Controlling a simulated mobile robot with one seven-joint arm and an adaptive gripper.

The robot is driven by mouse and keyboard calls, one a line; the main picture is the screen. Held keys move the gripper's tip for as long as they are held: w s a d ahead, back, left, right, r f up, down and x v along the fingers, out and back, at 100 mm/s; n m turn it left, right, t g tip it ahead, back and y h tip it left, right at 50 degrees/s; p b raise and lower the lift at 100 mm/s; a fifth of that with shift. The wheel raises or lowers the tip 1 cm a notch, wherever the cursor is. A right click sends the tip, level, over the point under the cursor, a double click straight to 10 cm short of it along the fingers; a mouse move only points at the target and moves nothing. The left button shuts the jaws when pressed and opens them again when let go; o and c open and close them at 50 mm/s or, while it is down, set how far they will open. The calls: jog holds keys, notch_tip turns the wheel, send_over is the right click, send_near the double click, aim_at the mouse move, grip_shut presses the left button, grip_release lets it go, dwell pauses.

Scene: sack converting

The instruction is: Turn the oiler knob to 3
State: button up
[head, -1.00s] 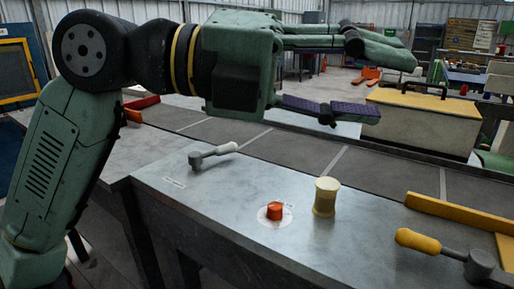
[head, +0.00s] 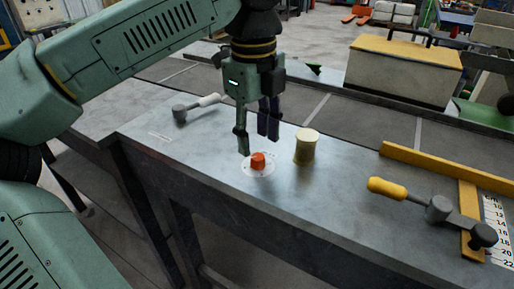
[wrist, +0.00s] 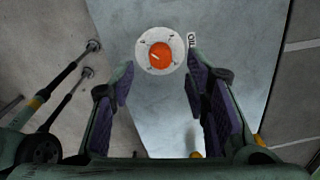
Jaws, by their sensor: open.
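The oiler knob (head: 258,161) is a small orange knob on a round white dial plate (head: 250,169) on the grey metal table. In the wrist view the knob (wrist: 162,56) has a pale pointer line, and its dial plate (wrist: 143,62) carries small marks too blurred to read. An "OIL" label is beside the plate. My gripper (head: 256,146) points down, just above and behind the knob in the head view. In the wrist view my gripper (wrist: 158,88) is open and empty, its purple-padded fingers apart, with the knob beyond the fingertips.
A cream spool (head: 305,148) stands close to the right of the knob. A lever with a white grip (head: 208,100) is at the left. A yellow-handled lever (head: 387,188) and yellow guide bars (head: 440,166) are at the right. The table front is clear.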

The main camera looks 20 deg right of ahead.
aim_at(257, 156)
jog(key=shift+d+f, duration=0.1)
jog(key=shift+f, duration=2.1)
jog(key=shift+c, duration=0.3)
grip_shut()
